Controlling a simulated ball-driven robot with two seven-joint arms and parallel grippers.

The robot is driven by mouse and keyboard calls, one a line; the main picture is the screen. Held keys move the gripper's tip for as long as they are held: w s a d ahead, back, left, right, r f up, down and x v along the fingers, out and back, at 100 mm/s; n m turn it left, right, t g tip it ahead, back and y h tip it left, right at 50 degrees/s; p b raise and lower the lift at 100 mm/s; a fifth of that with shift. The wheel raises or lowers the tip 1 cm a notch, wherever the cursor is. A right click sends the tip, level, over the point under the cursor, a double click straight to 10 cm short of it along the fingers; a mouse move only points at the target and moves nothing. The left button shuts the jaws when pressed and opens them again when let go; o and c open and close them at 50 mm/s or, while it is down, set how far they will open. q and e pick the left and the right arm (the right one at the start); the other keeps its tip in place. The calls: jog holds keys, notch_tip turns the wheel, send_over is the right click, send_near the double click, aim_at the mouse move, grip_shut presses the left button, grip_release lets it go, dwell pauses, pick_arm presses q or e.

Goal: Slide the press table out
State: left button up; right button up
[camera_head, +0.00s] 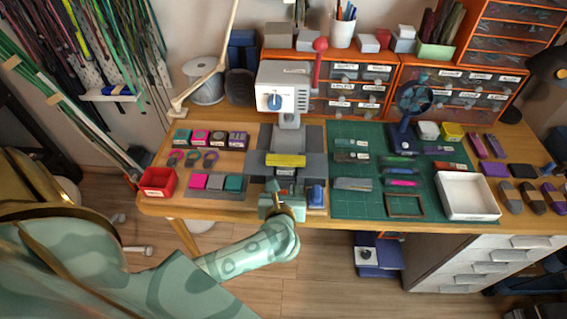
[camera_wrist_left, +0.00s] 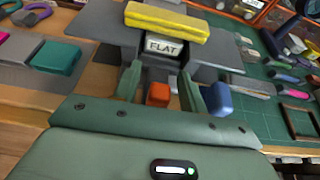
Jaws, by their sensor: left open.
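The press (camera_head: 284,85) is a light grey machine with a blue dial and a red-knobbed lever (camera_head: 319,62) on its right side. Below its head, a yellow bar (camera_head: 286,160) lies across the grey press table; it also shows in the left wrist view (camera_wrist_left: 167,21). A block labelled FLAT (camera_wrist_left: 161,46) sits just in front of the bar. My left gripper (camera_head: 283,189) is at the bench's front edge, below the press. In the left wrist view its open fingers (camera_wrist_left: 160,76) point toward the FLAT block, with no clear contact. My right gripper is not in view.
An orange-red block (camera_wrist_left: 158,94) shows between the fingers, and a blue block (camera_wrist_left: 217,99) stands beside the right one. A green cutting mat (camera_head: 346,206) and white tray (camera_head: 468,213) lie to the right. A red bin (camera_head: 158,180) stands left. Floor in front is open.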

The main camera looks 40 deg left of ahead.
pick_arm(q)
jog(key=p+v, duration=0.2)
jog(key=v, duration=1.4)
jog(key=shift+s+p, duration=0.2)
jog(key=shift+p, duration=0.2)
